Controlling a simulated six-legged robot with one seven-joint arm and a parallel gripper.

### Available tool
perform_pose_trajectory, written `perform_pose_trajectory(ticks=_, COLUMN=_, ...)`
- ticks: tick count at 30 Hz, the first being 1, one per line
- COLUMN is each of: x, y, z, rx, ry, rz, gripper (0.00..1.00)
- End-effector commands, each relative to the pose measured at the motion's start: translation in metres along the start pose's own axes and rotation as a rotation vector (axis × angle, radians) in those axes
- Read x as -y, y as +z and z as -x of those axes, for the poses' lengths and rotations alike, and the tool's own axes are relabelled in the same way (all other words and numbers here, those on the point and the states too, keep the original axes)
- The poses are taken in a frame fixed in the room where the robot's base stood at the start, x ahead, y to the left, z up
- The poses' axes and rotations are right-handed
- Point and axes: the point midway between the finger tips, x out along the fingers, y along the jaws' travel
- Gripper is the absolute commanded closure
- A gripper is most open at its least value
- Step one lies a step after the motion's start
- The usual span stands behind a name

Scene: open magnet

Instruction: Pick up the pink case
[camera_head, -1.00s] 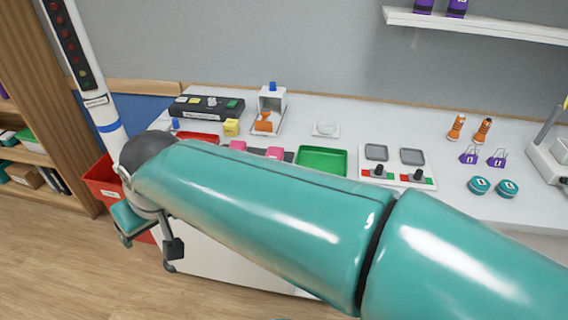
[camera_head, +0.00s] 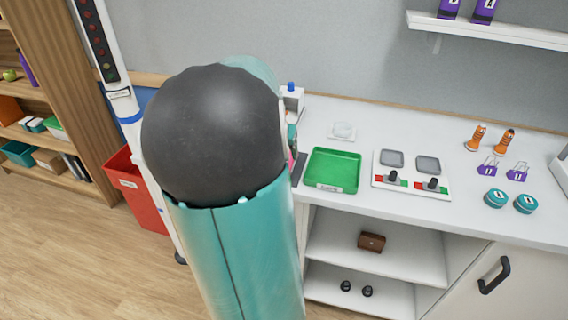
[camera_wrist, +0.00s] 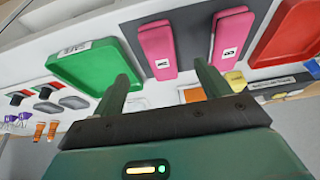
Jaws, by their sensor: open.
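Two pink cases show in the wrist view on a dark mat. One pink case (camera_wrist: 157,48) has a white label near its end and is in the middle. The other pink case (camera_wrist: 232,36), labelled B, is to its right. My gripper (camera_wrist: 162,72) is open, with one finger to the left of the middle case and the other near the gap between the cases. No case is held between the fingers. In the head view my arm covers the gripper and nearly all of the cases' area.
A green tray (camera_head: 333,168) is beside the cases and also shows in the wrist view (camera_wrist: 68,62). A red tray (camera_wrist: 292,32) is on their other side. A switch panel (camera_head: 411,176) and small paired items stand farther right on the white counter. Shelves are below.

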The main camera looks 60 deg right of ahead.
Motion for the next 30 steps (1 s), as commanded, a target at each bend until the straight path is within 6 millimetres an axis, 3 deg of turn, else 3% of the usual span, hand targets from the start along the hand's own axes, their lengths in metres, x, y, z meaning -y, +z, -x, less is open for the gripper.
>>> perform_pose_trajectory(ticks=6, x=-0.001, y=0.001, z=-0.035, rx=0.001, ry=0.002, rz=0.000, gripper=0.24)
perform_pose_trajectory(ticks=13, x=0.000, y=0.002, z=-0.051, rx=0.001, ry=0.000, rz=0.003, gripper=0.24)
perform_pose_trajectory(ticks=21, x=-0.001, y=0.004, z=-0.090, rx=0.002, ry=0.000, rz=0.004, gripper=0.24)
perform_pose_trajectory(ticks=30, x=0.000, y=0.004, z=-0.094, rx=0.000, ry=-0.003, rz=0.005, gripper=0.26)
